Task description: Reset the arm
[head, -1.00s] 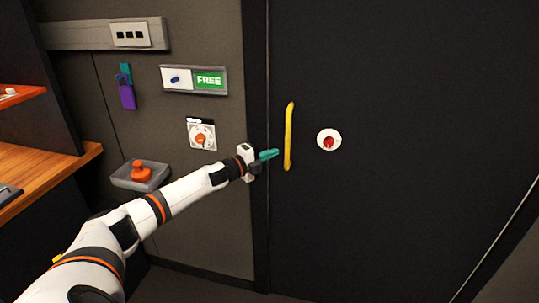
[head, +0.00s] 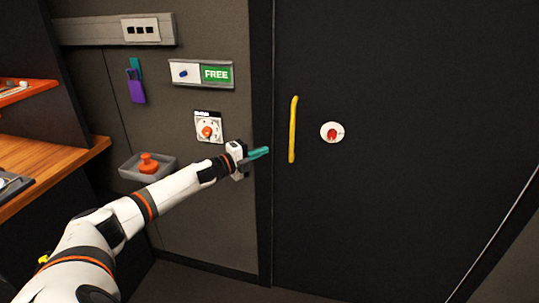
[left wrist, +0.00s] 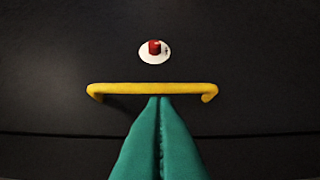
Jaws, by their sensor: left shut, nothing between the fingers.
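My left arm reaches in from the lower left in the head view. Its left gripper (head: 258,154) has teal fingers that are shut with nothing between them. The fingertips are left of the yellow handle (head: 293,130) on the dark door (head: 420,100), with a visible gap in the head view. In the left wrist view the shut left gripper (left wrist: 160,100) points towards the yellow handle (left wrist: 150,88), its tips overlapping the handle's lower edge in the picture. My right gripper is in neither view.
A round white plate with a red knob (head: 332,132) sits right of the handle. Left of the door are a FREE sign panel (head: 202,74), an orange dial (head: 208,130), a grey tray (head: 136,172) with an orange knob, and a hanging purple tag (head: 136,88). A wooden desk (head: 50,165) stands far left.

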